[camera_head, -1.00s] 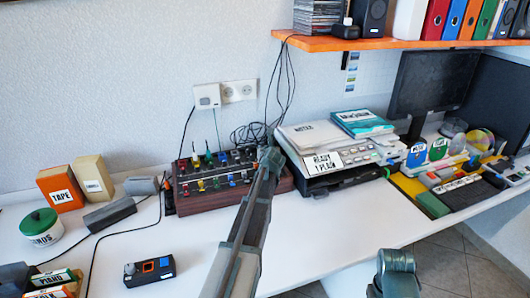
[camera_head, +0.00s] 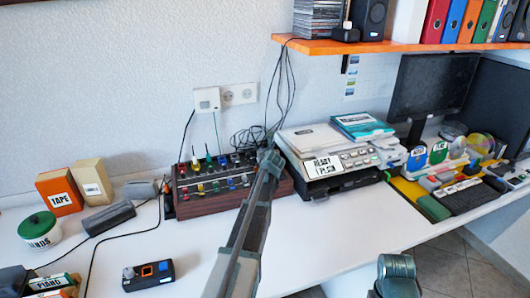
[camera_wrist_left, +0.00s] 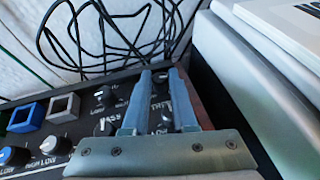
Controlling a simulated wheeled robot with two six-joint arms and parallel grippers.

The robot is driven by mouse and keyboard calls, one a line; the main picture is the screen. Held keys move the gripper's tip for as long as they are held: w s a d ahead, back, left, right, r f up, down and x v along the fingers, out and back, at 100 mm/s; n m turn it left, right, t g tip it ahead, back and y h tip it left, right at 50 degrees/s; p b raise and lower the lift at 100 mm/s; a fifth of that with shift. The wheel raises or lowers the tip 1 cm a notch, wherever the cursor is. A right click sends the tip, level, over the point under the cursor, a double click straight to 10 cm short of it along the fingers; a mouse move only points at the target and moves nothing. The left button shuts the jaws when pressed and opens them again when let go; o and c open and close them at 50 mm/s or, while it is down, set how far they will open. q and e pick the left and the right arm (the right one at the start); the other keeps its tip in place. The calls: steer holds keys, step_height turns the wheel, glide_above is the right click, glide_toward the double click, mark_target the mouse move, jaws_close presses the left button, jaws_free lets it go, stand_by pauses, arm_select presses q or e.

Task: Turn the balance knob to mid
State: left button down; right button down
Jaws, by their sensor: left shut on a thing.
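The dark mixer box (camera_head: 205,197) with wooden sides and rows of coloured knobs stands against the wall. My left gripper (camera_head: 270,158) is at its right end, over the panel. In the left wrist view the two fingers (camera_wrist_left: 160,100) are close together on the panel's far right, shut on a knob whose body they mostly hide. Blurred lettering shows between the fingers, and I cannot read the knob's name or its pointer. A dark knob (camera_wrist_left: 107,96) sits just left of the fingers, apart from them. My right arm shows at the bottom right, with its gripper out of frame.
A printer (camera_head: 340,166) with papers on top stands close to the right of the mixer. Black cables (camera_wrist_left: 110,30) hang behind the panel. Boxes (camera_head: 60,190) and a green-lidded jar (camera_head: 40,230) are at the left.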

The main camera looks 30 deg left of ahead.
arm_select(q)
steer(key=shift+w+d+n+g+y, duration=0.1)
steer(key=shift+w+n+g+y, duration=0.05)
steer(key=shift+n+g+y, duration=0.35)
steer(key=shift+w+d+n+g+y, duration=0.1)
steer(key=shift+n+g+y, duration=0.3)
steer(key=shift+n, duration=0.2)
steer(key=shift+s+n+g+y, duration=0.1)
steer(key=shift+n+g+y, duration=0.3)
steer(key=shift+n+g, duration=0.1)
steer(key=c, duration=1)
jaws_free()
steer(key=p+v, duration=0.5)
steer(key=v, duration=0.8)
steer(key=shift+s+d+r, duration=0.1)
steer(key=shift+s+d, duration=0.15)
steer(key=shift+s, duration=0.1)
